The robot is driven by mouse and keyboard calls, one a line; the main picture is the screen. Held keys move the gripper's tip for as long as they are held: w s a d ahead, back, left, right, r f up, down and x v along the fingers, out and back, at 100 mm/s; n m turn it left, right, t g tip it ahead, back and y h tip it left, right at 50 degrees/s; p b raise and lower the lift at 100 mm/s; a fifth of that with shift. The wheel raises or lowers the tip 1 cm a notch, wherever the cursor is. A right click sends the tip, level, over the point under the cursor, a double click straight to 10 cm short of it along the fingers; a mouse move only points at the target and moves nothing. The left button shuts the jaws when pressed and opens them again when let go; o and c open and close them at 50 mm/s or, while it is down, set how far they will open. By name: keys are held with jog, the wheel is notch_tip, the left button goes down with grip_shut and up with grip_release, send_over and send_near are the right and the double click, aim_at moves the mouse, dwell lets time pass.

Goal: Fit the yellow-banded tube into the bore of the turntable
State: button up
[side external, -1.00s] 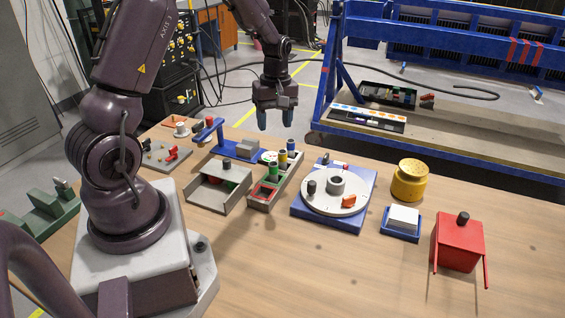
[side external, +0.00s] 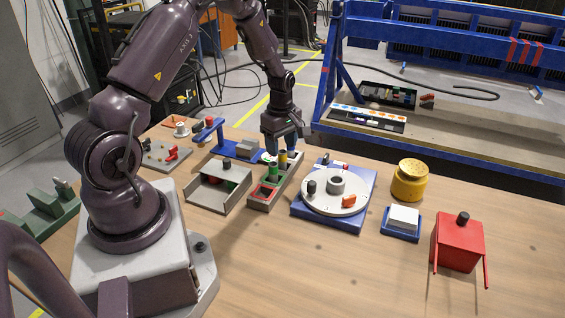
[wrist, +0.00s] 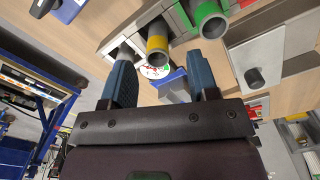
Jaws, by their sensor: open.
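The yellow-banded tube (side external: 283,158) stands upright in a grey rack (side external: 262,200), behind the green-banded tube (side external: 273,172). In the wrist view the yellow-banded tube (wrist: 157,43) lies ahead of the gap between my fingers. My gripper (side external: 283,146) is open and empty, low over the rack's far end; from the side I cannot tell whether the fingers straddle the yellow-banded tube.
On the turntable disc are a dark knob (side external: 311,187) and an orange block (side external: 348,201). An open grey box (side external: 219,190) stands left of the rack, a blue stand (side external: 232,150) behind it. A yellow container (side external: 409,180) and red box (side external: 459,242) stand to the right. The front table is clear.

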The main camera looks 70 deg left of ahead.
aim_at(283, 151)
notch_tip(283, 151, down, 4)
jog(key=shift+w+f, duration=0.15)
jog(key=shift+f, duration=0.1)
jog(key=shift+c, duration=0.2)
grip_shut()
jog(key=shift+r, duration=0.15)
